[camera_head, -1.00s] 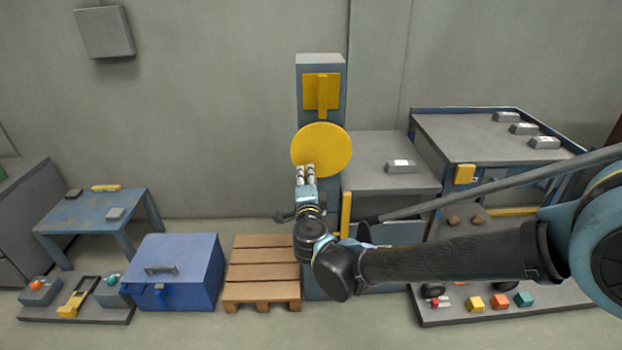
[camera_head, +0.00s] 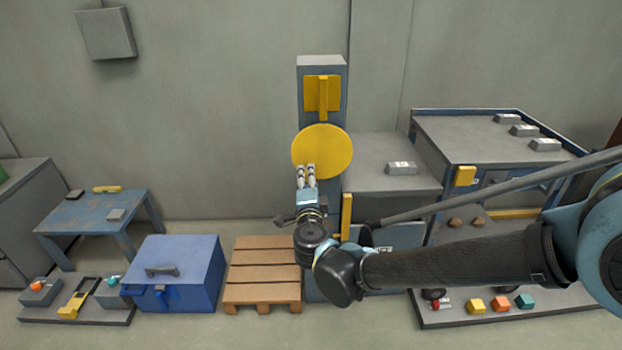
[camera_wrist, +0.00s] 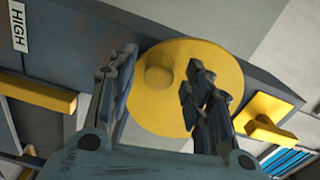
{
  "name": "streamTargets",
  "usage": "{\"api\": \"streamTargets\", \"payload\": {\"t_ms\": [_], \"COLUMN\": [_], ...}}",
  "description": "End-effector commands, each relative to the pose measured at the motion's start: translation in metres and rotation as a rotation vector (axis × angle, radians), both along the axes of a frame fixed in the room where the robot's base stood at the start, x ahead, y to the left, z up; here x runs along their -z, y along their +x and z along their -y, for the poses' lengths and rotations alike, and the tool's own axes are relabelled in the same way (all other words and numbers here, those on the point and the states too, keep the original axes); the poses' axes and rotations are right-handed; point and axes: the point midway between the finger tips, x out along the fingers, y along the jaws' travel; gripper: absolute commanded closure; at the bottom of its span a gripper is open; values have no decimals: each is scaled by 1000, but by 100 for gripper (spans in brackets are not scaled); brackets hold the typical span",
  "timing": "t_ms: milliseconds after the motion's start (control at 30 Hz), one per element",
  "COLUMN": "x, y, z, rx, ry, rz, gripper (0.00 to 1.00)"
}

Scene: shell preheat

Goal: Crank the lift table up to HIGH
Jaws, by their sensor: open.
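The crank is a round yellow disc (camera_head: 322,145) on the front of a tall grey-blue column (camera_head: 321,66). In the wrist view the yellow disc (camera_wrist: 220,72) carries a short round knob (camera_wrist: 160,74). My gripper (camera_head: 306,170) is in front of the disc's lower left part, open. In the wrist view my gripper (camera_wrist: 163,65) has its fingers on either side of the knob, with a gap to each; contact is not visible. A white HIGH label (camera_wrist: 18,27) is at the upper left there. The lift table's grey top (camera_head: 365,150) is right of the column.
A grey ingot (camera_head: 401,168) lies on the lift top. A yellow T-shaped handle (camera_head: 322,93) is above the disc. A blue-framed table (camera_head: 455,125) stands at right. A wooden pallet (camera_head: 262,273) and blue chest (camera_head: 180,272) are at left. My arm crosses the right side.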

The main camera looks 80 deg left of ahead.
Motion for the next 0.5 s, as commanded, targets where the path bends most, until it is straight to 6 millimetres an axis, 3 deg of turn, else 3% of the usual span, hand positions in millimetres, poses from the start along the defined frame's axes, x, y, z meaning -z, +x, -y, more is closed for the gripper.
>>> {"api": "streamTargets", "payload": {"t_ms": [500], "x": [0], "y": [-12], "z": [90], "rx": [-2], "ry": [0], "rz": [0], "gripper": [54]}}
